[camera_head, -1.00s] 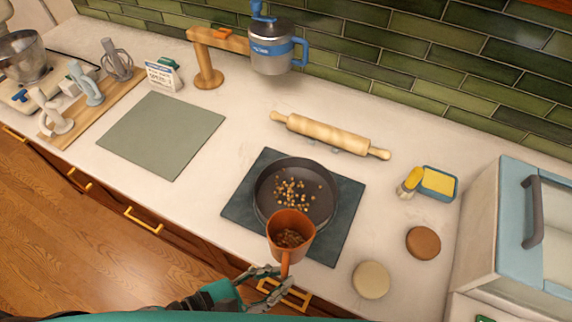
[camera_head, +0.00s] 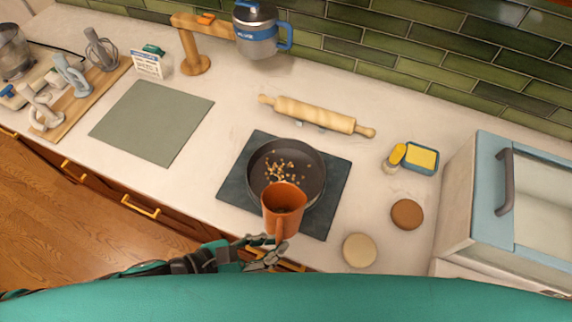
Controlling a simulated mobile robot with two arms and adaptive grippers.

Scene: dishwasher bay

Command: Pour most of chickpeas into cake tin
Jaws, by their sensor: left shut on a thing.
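A dark round cake tin (camera_head: 314,188) sits on the counter on a dark square mat (camera_head: 238,185). Loose chickpeas (camera_head: 283,168) lie on its floor, mostly left of centre and behind the cup. An orange cup (camera_head: 283,210) is held over the tin's near edge and hides part of it. I look into the cup's shadowed mouth, and how much is left inside is hard to tell. My left gripper (camera_head: 264,252) is shut on the cup's handle, on the near side. My right gripper is not in view.
A rolling pin (camera_head: 315,115) lies behind the tin. A cream disc (camera_head: 360,250), a brown disc (camera_head: 407,214) and a yellow sponge in a dish (camera_head: 421,159) are at right, before a pale blue appliance (camera_head: 490,195). A grey-green mat (camera_head: 150,122) lies left.

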